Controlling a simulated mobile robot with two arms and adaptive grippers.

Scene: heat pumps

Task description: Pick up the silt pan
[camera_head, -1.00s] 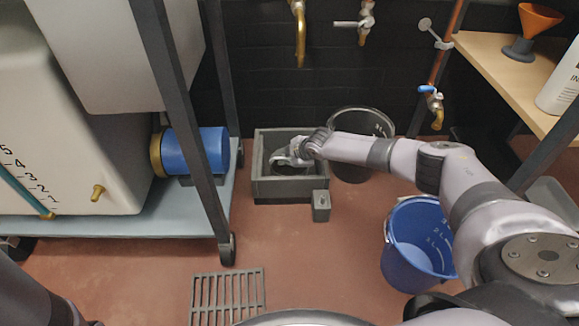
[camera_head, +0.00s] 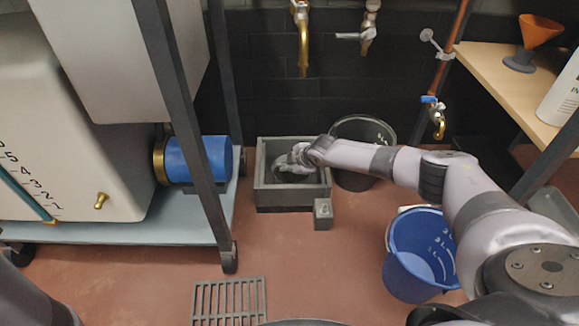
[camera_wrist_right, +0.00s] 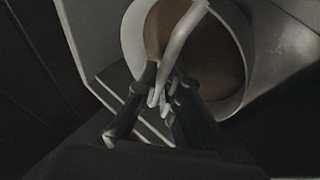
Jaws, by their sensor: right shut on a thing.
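The silt pan (camera_wrist_right: 132,45) shows in the right wrist view as a round pale pan with brown matter inside and a pale bar handle across it. My right gripper (camera_wrist_right: 158,95) is shut on this handle, at the pan's near rim. In the head view my right gripper (camera_head: 284,163) reaches down into a grey square basin (camera_head: 292,202) on the floor. The pan is mostly hidden there by the gripper and the basin walls. My left gripper is out of view.
A black bucket (camera_head: 352,178) stands close behind and right of the basin. A small grey block (camera_head: 323,213) sits at its front right corner. A blue bucket (camera_head: 418,262) stands nearer, and a floor grate (camera_head: 229,300) lies in front. A wheeled rack (camera_head: 228,205) is at left.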

